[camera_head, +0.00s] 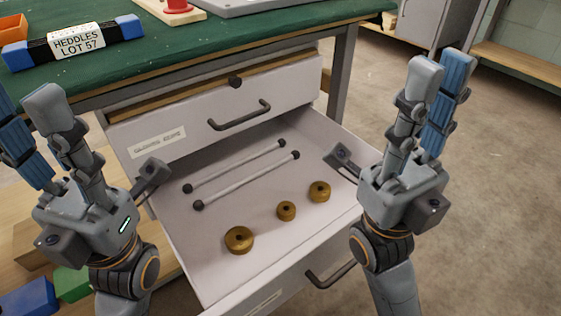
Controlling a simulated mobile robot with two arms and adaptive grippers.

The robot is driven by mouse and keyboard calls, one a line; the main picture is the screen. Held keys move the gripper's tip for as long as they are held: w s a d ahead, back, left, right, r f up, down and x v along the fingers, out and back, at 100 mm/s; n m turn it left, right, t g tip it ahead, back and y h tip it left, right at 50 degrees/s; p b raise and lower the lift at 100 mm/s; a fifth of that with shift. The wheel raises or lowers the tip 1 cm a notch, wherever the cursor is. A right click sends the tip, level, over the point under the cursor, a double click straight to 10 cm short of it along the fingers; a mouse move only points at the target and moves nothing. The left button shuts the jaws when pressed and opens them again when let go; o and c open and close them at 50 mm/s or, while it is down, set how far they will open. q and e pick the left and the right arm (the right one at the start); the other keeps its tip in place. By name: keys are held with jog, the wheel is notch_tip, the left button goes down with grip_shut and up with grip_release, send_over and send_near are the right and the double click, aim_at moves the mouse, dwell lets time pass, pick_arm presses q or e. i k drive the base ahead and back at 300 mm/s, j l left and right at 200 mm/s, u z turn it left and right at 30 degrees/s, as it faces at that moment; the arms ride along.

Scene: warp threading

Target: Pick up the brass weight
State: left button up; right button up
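Three brass weights lie in the open drawer (215,270): a large one (239,240) at the near left, a small one (286,210) in the middle and a medium one (319,191) to the right. Each is a round disc with a dark hole in its middle. My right gripper (441,70) points up, right of the drawer, its fingers apart with nothing between them. My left gripper (24,105) points up at the left edge, open and empty, with one fingertip cut off by the frame. Neither gripper touches a weight.
Two pale rods (240,171) with dark ends lie behind the weights in the drawer. A closed drawer (270,85) with a handle is above. The green bench top (215,42) holds a heddles bundle (75,42). Blue (30,298) and green (73,284) blocks sit lower left.

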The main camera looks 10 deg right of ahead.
aim_at(286, 209)
jog(key=k+u, duration=0.2)
jog(key=u, duration=0.2)
jog(key=k+j+u, duration=0.1)
jog(key=k+u, duration=0.15)
jog(key=u, duration=0.2)
